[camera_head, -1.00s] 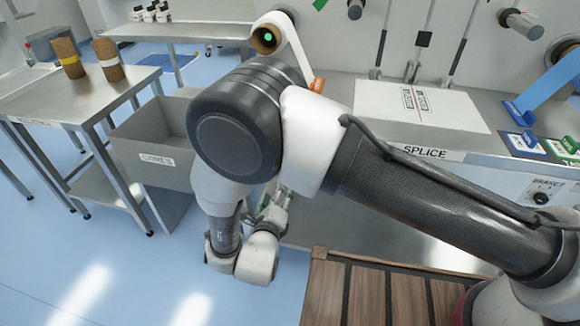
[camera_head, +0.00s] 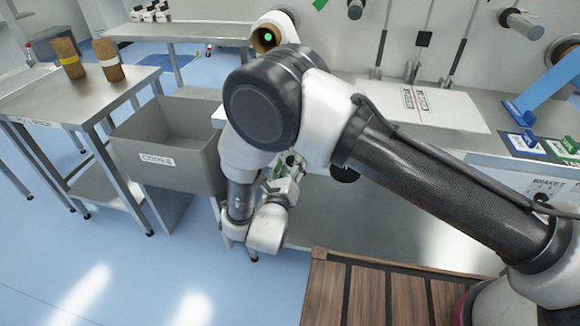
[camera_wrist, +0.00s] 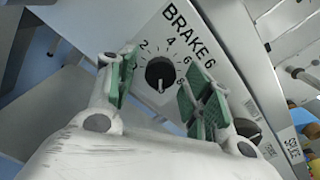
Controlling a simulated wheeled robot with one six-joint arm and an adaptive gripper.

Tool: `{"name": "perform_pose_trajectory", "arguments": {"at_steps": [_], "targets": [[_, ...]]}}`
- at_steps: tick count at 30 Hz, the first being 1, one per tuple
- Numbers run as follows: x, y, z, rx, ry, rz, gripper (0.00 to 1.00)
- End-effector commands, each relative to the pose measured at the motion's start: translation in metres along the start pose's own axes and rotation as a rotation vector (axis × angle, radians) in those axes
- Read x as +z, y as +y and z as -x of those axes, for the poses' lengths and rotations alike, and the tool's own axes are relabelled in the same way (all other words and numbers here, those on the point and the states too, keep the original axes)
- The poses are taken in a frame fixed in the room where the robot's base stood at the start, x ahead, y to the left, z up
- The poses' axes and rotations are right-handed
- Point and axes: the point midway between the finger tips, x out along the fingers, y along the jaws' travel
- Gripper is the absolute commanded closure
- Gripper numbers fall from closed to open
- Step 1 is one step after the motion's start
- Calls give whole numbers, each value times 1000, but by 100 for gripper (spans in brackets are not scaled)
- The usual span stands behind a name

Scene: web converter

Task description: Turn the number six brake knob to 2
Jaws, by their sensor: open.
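The brake 6 knob (camera_wrist: 160,73) is a round black dial on a pale panel, below the printed label BRAKE 6 (camera_wrist: 190,35) in the wrist view. Numbers 2, 4, 6 and 8 run around its upper and right side. A small pale mark shows at its lower edge, away from the 2. My gripper (camera_wrist: 157,78) is open, its green-padded fingers on either side of the knob in the picture, with nothing between them. I cannot tell how far the fingertips are from the panel. In the head view my gripper (camera_head: 287,178) is low by the console front, partly hidden by my arm.
Another black knob (camera_wrist: 247,130) lies to the lower right in the wrist view. A grey CORES bin (camera_head: 165,160) and a steel table (camera_head: 70,95) stand left. A wooden slatted pallet (camera_head: 400,295) lies in front of the console. Blue floor is open at lower left.

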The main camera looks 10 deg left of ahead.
Motion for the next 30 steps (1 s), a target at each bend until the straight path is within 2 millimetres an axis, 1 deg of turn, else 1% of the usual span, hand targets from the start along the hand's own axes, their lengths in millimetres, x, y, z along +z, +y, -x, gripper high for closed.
{"name": "perform_pose_trajectory", "arguments": {"at_steps": [3,4,10,11,12,18,23,30], "targets": [[0,0,0,0,0,0,49],[0,0,0,0,0,0,51],[0,0,0,0,0,0,88],[0,0,0,0,0,0,93],[0,0,0,0,0,0,95],[0,0,1,0,0,9,95],[0,0,1,1,0,53,95],[0,0,1,1,0,208,95]]}}
